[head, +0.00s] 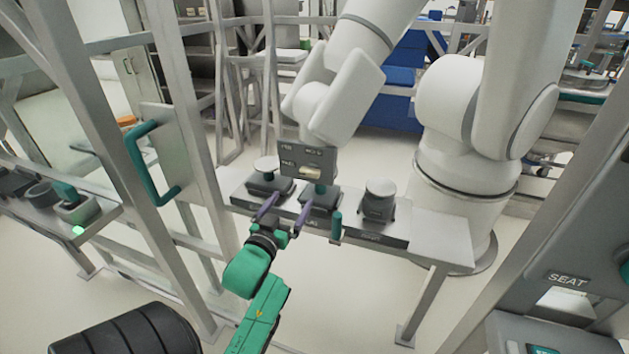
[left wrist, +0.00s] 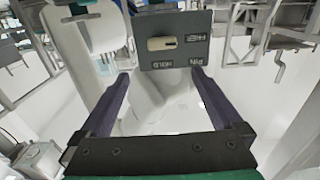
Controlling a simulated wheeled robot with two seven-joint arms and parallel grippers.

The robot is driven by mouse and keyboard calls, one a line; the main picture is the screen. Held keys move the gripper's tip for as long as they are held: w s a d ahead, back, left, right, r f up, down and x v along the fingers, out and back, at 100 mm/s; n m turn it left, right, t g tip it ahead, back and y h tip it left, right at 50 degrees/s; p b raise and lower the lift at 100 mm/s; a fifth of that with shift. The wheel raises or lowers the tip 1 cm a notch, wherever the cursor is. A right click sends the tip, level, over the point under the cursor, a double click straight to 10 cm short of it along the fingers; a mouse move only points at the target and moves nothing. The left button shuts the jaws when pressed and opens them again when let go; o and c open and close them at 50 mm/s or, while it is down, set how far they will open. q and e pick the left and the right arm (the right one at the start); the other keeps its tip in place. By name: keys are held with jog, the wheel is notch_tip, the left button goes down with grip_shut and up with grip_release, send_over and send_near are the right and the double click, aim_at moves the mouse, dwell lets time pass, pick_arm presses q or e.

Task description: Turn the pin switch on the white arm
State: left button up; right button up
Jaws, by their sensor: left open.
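The white arm (head: 335,95) hangs over a narrow bench and carries a small grey panel (head: 290,157) at its lower end. The pin switch (head: 310,172) is a cream knob on that panel. In the left wrist view the knob (left wrist: 163,43) lies lengthwise across the panel (left wrist: 193,22), whose lettering appears upside down. My left gripper (head: 291,202) is open and empty, below and in front of the panel. In the left wrist view its two dark purple fingers (left wrist: 162,76) point toward the panel with the knob beyond their tips, apart from them. My right gripper is out of view.
A metal frame post with a teal handle (head: 145,165) stands left. A grey unit labelled SEAT (head: 570,300) is at lower right. Black ribbed rolls (head: 125,335) lie at lower left.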

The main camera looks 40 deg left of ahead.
aim_at(308, 173)
pick_arm(q)
jog(key=x, duration=0.4)
jog(key=p+x, duration=0.1)
jog(key=x, duration=0.8)
jog(key=shift+w+a+f, duration=0.1)
jog(key=shift+a, duration=0.25)
jog(key=shift+w+a, duration=0.15)
jog(key=c, duration=1.2)
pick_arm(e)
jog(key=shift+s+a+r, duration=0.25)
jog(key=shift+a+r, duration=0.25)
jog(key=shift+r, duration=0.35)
